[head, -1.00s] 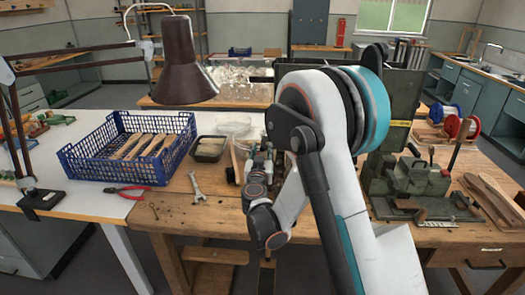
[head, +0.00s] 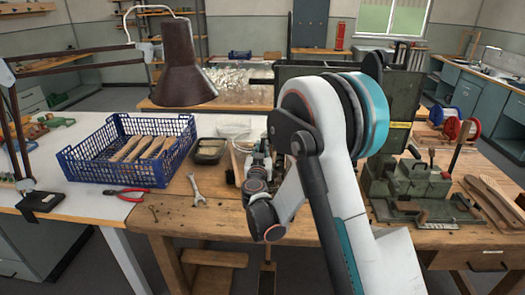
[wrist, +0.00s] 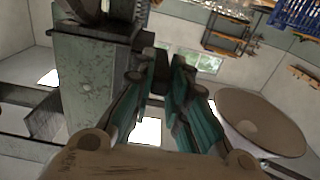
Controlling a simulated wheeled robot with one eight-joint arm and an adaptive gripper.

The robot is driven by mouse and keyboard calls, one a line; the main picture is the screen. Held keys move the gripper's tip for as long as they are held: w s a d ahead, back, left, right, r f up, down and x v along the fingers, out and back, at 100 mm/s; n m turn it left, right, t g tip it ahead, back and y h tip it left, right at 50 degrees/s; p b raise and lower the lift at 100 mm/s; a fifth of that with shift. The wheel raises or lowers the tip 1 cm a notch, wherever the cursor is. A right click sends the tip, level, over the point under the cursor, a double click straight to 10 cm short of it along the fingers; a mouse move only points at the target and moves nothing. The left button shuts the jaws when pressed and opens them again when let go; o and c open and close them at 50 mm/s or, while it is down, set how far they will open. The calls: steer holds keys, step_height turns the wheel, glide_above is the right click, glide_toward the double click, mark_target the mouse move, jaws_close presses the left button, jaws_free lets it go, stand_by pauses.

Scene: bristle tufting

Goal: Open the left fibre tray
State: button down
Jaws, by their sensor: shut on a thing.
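In the wrist view my gripper (wrist: 163,75) has its teal fingers close together, their dark tips beside dark metal parts and a worn green-grey box (wrist: 88,85). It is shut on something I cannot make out. A black tray (head: 209,151) with pale fibre stands on the wooden bench, left of my arm. A pale, clear tray or lid (head: 233,127) lies behind it. I cannot tell which of these is the left fibre tray, or whether it is partly hidden behind my arm.
A blue crate (head: 72,167) holds wooden handles. Red pliers (head: 127,192) and a wrench (head: 197,190) lie in front. A dark lamp (head: 183,75) overhangs the bench and shows in the wrist view (wrist: 258,120). A green machine (head: 410,185) stands right of my arm.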

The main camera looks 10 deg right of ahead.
steer(key=w+a, duration=0.4)
steer(key=a, duration=0.9)
steer(key=shift+w+a, duration=0.2)
steer(key=c, duration=1.6)
jaws_free()
steer(key=shift+a, duration=0.15)
steer(key=shift+o, duration=0.2)
steer(key=v, duration=1.2)
steer(key=shift+r, duration=0.1)
